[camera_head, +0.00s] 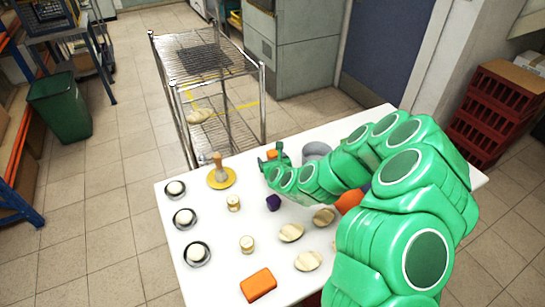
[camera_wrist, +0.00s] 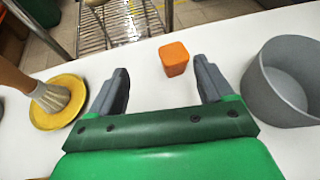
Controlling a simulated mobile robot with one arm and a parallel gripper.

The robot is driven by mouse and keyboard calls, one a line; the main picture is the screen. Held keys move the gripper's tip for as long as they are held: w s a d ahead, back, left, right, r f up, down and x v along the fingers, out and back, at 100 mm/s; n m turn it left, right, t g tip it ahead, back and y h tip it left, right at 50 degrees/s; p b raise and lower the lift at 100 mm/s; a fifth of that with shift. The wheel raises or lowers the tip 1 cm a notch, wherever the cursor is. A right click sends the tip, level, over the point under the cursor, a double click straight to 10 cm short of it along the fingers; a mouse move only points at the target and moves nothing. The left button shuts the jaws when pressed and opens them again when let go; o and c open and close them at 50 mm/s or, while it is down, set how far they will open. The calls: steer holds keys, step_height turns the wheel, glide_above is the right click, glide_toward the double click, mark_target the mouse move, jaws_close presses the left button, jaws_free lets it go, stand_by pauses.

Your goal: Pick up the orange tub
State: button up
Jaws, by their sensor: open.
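A small orange tub (camera_wrist: 174,58) stands upright on the white table in the wrist view, just beyond my fingertips and nearer the right finger. In the head view only a bit of the orange tub (camera_head: 272,153) shows beside my gripper, which partly hides it. My gripper (camera_wrist: 160,68) is open and empty, its two grey fingers spread wide and pointing towards the tub. In the head view my gripper (camera_head: 270,158) is over the far part of the table.
A grey pot (camera_wrist: 282,85) stands close on the right, and a yellow plate (camera_wrist: 68,118) with a brush is on the left. An orange block (camera_head: 258,284) lies at the table's near edge. Several jars and pale oval pieces (camera_head: 291,233) are spread about. A wire rack (camera_head: 205,60) stands behind.

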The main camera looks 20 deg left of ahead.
mark_target(273, 155)
steer(key=shift+w+d+f+m+t+h, duration=0.25)
steer(key=shift+f+m, duration=0.3)
steer(key=shift+f, duration=0.15)
steer(key=shift+w+d+f+m+t+h, duration=0.15)
steer(key=shift+d+f+m, duration=0.1)
steer(key=shift+f+m, duration=0.35)
steer(key=shift+x, duration=1.05)
steer(key=shift+r+x, duration=0.2)
steer(key=shift+x, duration=0.9)
steer(key=shift+r+x, duration=0.15)
steer(key=shift+x, duration=0.95)
steer(key=shift+w+a+f, duration=0.25)
steer(key=shift+w, duration=0.4)
steer(key=shift+c, duration=0.3)
steer(key=c, duration=1)
steer(key=shift+c, duration=0.2)
steer(key=shift+r, duration=0.1)
